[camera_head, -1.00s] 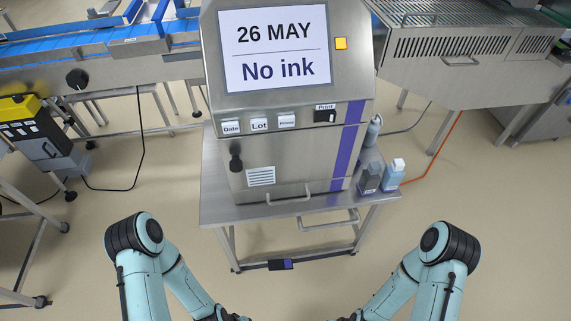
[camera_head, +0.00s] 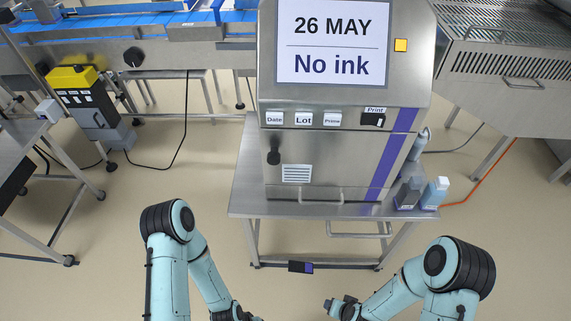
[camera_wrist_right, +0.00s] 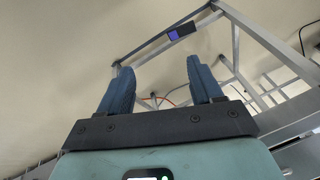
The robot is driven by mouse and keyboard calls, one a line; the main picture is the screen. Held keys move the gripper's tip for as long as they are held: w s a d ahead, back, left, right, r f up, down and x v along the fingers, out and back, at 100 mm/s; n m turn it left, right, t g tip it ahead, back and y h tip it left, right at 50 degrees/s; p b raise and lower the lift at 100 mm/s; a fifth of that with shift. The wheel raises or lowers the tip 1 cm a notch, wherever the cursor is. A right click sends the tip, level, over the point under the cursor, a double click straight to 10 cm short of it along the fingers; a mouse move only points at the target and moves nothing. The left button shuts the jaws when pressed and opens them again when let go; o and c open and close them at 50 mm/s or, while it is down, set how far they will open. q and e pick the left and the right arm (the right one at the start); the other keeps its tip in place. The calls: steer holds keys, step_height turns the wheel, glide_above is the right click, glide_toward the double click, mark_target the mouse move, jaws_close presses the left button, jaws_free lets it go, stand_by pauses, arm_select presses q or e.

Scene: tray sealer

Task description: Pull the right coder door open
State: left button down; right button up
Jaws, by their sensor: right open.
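The coder (camera_head: 345,105) is a steel cabinet with a screen (camera_head: 331,42) reading "26 MAY" and "No ink". Its lower front door (camera_head: 340,160) looks shut and carries a bar handle (camera_head: 321,201) along the bottom, a black knob (camera_head: 273,157) at left and a purple stripe at right. In the right wrist view my right gripper (camera_wrist_right: 156,70) is open, with two blue fingers apart and nothing between them. It is low in front of the coder's stand, clear of the door. My left arm ends at the bottom edge of the head view; its gripper is not visible.
The coder stands on a steel table (camera_head: 248,195) with a lower frame and a small dark box (camera_head: 300,267). A conveyor (camera_head: 150,50) is at back left, a steel machine (camera_head: 510,70) at right. The floor in front is open.

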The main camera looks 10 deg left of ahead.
steer(key=w+a+r+n+t+b, duration=0.2)
steer(key=w+a+r+t, duration=0.35)
steer(key=w, duration=0.45)
steer(key=t+y+b, duration=0.2)
steer(key=t+b, duration=0.4)
steer(key=t, duration=0.3)
glide_toward(274, 162)
steer(key=x, duration=1.1)
steer(key=shift+a, duration=0.1)
jaws_close()
